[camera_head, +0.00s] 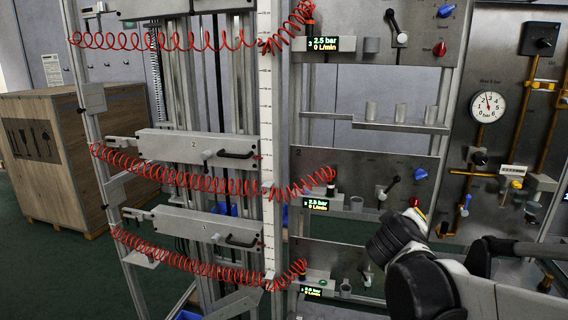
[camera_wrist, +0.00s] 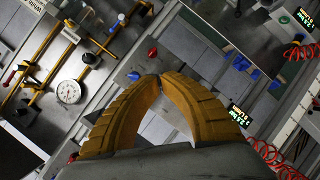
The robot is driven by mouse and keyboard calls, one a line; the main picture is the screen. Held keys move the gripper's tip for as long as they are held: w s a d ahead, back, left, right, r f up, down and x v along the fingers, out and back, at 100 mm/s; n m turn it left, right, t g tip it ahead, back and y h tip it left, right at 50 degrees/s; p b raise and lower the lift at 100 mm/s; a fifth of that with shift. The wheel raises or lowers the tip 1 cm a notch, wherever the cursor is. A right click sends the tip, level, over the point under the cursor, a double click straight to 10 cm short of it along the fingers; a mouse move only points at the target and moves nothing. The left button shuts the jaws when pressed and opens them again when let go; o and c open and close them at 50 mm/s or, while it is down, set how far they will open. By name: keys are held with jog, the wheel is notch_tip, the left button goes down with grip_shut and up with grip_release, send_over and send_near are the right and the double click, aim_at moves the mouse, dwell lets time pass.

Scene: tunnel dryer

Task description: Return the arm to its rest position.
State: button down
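In the wrist view my gripper (camera_wrist: 160,80) has two ribbed orange-yellow fingers that arch inward and meet at their tips. It is shut, and nothing shows between the tips. Grey valve panels lie beyond the fingers, and the picture is tilted. In the head view my black and grey arm reaches in from the lower right, in front of the panels. The gripper's fingers cannot be made out clearly there.
A pressure gauge (camera_head: 488,107) and orange pipes are on the right. Valve panels (camera_head: 360,180) with displays, knobs and levers stand in the middle. Red coiled hoses (camera_head: 200,180) hang across the frame at left. A wooden crate (camera_head: 60,170) stands on the green floor at far left.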

jog(key=s+a+f+m+g+y, duration=0.2)
jog(key=s+a+f, duration=0.3)
jog(key=s, duration=0.6)
jog(key=s+a+f+m+g+y+b, duration=0.1)
jog(key=s+a+f+y, duration=0.4)
jog(key=s, duration=0.7)
notch_tip(320, 180, down, 2)
jog(key=shift+s+a+f+m+g, duration=0.2)
jog(key=shift+s+a+m+g, duration=0.1)
jog(key=shift+a+m+g, duration=0.4)
jog(key=shift+d, duration=0.25)
dwell(1.8)
